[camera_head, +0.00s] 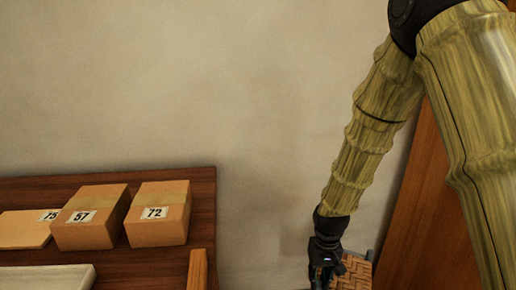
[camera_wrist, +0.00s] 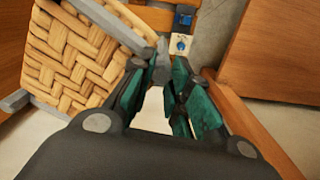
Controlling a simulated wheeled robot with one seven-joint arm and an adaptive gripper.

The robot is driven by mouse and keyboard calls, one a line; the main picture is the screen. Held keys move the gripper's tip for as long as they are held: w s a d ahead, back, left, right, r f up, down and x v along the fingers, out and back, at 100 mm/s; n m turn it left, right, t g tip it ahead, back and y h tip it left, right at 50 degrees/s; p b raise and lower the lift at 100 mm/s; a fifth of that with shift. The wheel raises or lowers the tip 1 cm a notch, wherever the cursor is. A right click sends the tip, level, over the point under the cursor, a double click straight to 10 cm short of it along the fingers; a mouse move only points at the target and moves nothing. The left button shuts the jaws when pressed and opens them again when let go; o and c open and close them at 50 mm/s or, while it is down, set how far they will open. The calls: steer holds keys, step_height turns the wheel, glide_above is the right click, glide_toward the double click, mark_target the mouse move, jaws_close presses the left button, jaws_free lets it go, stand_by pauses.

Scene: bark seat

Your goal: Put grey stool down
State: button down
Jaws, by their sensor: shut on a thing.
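The grey stool (camera_head: 355,272) shows at the bottom of the head view, beside my gripper (camera_head: 322,278). In the wrist view the stool (camera_wrist: 72,58) fills the upper left, with a tan woven seat and grey frame bars. It appears tilted in that view. My gripper (camera_wrist: 163,76) has its teal-padded fingers closed together at a grey part of the stool frame, at the seat's right corner. The stool's legs are mostly hidden, and I cannot tell whether they touch the floor.
A dark wooden surface (camera_head: 150,183) at left holds cartons (camera_head: 158,220) and a white tray-like thing (camera_head: 45,278). A wooden post (camera_head: 197,270) stands at its right. A wooden panel (camera_head: 432,190) is at right. Pale floor (camera_wrist: 280,122) shows in the wrist view.

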steer(key=shift+s+r+p, duration=0.15)
steer(key=shift+r+p, duration=0.85)
steer(key=shift+p, duration=0.7)
steer(key=shift+s+r+p, duration=0.2)
steer(key=shift+r+p, duration=0.85)
steer(key=shift+p, duration=0.6)
steer(key=shift+s+r+p, duration=0.15)
steer(key=shift+r+p, duration=0.85)
steer(key=shift+p, duration=0.7)
step_height(320, 180, up, 6)
steer(key=s+p, duration=0.1)
steer(key=p, duration=1)
steer(key=shift+s+d, duration=0.15)
steer(key=shift+s, duration=0.1)
steer(key=shift+r, duration=0.1)
